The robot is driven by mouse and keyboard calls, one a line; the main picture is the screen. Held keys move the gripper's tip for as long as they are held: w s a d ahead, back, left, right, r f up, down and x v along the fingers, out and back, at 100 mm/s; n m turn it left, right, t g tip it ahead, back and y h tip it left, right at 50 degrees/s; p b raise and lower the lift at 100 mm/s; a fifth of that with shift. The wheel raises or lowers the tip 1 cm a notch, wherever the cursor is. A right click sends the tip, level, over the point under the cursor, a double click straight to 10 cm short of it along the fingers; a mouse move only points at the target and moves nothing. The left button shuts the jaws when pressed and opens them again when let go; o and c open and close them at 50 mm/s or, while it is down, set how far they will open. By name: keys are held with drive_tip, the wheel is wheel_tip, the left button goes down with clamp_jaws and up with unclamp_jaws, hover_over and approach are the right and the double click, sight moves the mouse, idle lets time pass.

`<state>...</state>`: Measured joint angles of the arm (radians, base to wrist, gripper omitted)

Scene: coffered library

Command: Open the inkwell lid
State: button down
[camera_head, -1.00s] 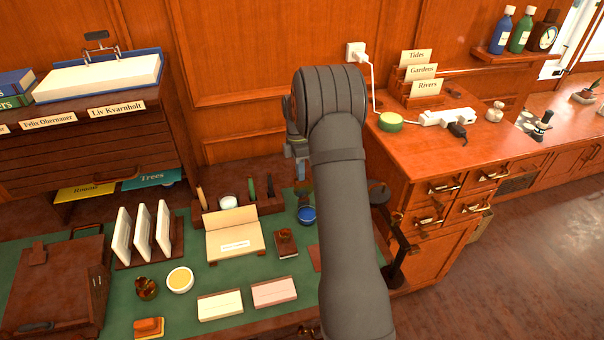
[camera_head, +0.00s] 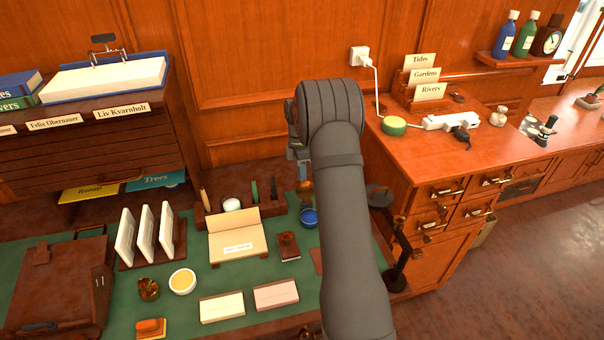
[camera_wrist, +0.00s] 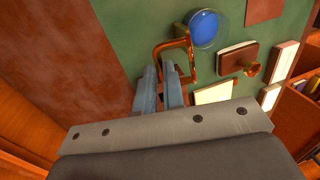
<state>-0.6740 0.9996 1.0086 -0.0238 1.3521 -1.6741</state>
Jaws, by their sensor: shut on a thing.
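The inkwell (camera_head: 309,217) is a small round blue pot on the green desk mat. Its brass lid part (camera_head: 306,189) shows upright at its far side, just below my gripper (camera_head: 299,166); my arm hides part of that area. In the wrist view the blue inkwell (camera_wrist: 204,28) lies beyond the fingertips, with a bent brass frame (camera_wrist: 188,52) beside its rim. My gripper, also in the wrist view (camera_wrist: 161,72), is shut on the brass lid part near the frame's end. The exact contact is partly hidden by the fingers.
A small dark box with a brass knob (camera_head: 289,246) stands near the inkwell. A pen tray (camera_head: 240,207) and an open card holder (camera_head: 237,240) are to its left. A drawer cabinet (camera_head: 440,200) rises to the right. The mat (camera_head: 200,255) has bare patches.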

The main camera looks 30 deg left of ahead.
drive_tip(key=c, duration=1.5)
unclamp_jaws()
drive_tip(key=shift+w+a+f, duration=0.1)
drive_tip(key=shift+w+a, duration=0.15)
drive_tip(key=r, duration=0.5)
drive_tip(key=w+a+r, duration=0.1)
drive_tip(key=r, duration=0.5)
drive_tip(key=w+a+r, duration=0.1)
drive_tip(key=r, duration=0.5)
drive_tip(key=shift+w+a, duration=0.25)
drive_tip(key=shift+c, duration=0.3)
